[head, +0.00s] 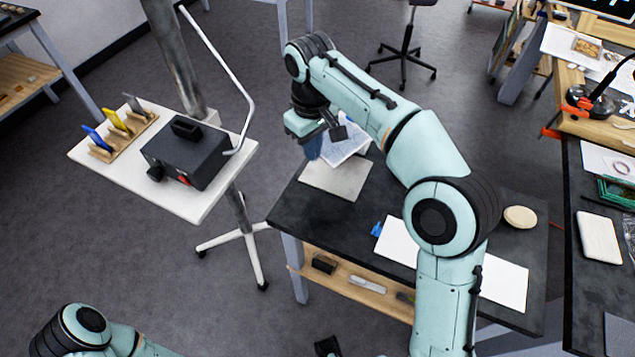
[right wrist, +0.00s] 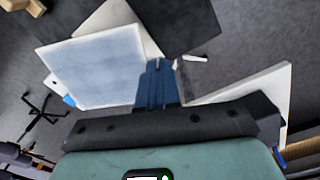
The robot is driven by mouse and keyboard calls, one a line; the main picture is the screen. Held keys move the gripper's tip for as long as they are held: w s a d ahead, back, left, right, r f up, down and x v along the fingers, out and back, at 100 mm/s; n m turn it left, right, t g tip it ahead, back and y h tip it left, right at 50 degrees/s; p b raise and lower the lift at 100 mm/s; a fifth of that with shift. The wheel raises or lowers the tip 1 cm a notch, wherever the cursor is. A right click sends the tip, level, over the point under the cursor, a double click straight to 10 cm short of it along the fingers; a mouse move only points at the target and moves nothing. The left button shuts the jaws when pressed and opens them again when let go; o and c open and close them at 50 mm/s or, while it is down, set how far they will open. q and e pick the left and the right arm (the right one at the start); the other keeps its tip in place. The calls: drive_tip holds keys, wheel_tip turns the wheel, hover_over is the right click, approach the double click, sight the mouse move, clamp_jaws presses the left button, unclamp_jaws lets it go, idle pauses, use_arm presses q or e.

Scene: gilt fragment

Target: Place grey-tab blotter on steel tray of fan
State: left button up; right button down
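A grey-tabbed piece (head: 134,103), probably the grey-tab blotter, stands in a wooden rack (head: 125,135) beside yellow and blue ones. The rack is on a pale stand top (head: 190,205) that also bears a black box (head: 185,152); I cannot tell whether this box is the fan. No steel tray is clearly identifiable. My right gripper (head: 313,146) is above the dark table's far left corner, away from the rack. A dark end (head: 327,346) at the bottom edge may be my left gripper.
A pale board (head: 337,177) lies on the dark table (head: 330,217) below my right gripper. A whitish sheet (head: 342,142) is behind it and shows large in the right wrist view (right wrist: 95,65). A bent white bar (head: 220,65) rises beside the stand's column (head: 178,60).

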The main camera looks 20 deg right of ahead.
wheel_tip(320, 180, down, 9)
drive_tip(key=shift+r+b, duration=0.2)
drive_tip(key=shift+b, duration=0.7)
use_arm(q)
drive_tip(key=shift+s+f+b, duration=0.2)
drive_tip(key=shift+f+b, duration=0.05)
drive_tip(key=shift+f, duration=0.6)
drive_tip(key=shift+s+f+b, duration=0.15)
drive_tip(key=shift+f+b, duration=0.05)
drive_tip(key=shift+f, duration=0.6)
use_arm(e)
drive_tip(key=shift+w+f, duration=0.1)
drive_tip(key=shift+f, duration=2.6)
drive_tip(key=shift+f, duration=0.1)
drive_tip(key=c, duration=1.7)
unclamp_jaws()
drive_tip(key=shift+f, duration=0.1)
drive_tip(key=o, duration=0.3)
drive_tip(key=shift+o, duration=0.2)
use_arm(q)
drive_tip(key=r+p, duration=0.2)
drive_tip(key=shift+w+r+p, duration=0.35)
use_arm(e)
wheel_tip(320, 180, up, 12)
drive_tip(key=shift+r, duration=0.2)
